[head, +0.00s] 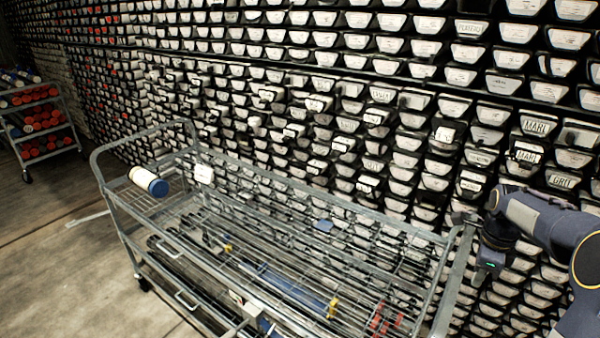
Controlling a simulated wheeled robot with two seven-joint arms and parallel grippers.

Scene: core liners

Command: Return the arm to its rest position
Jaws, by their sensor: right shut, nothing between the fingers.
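My right arm (545,222) comes in from the right edge, bent at the wrist. My left gripper and arm are not in view.
A grey wire cart (270,190) fills the middle, with a white cylinder with a blue end (149,182) on its top left. A wall of labelled liners (330,60) stands close behind. Another cart (38,120) is far left. The floor (50,260) at left is clear.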

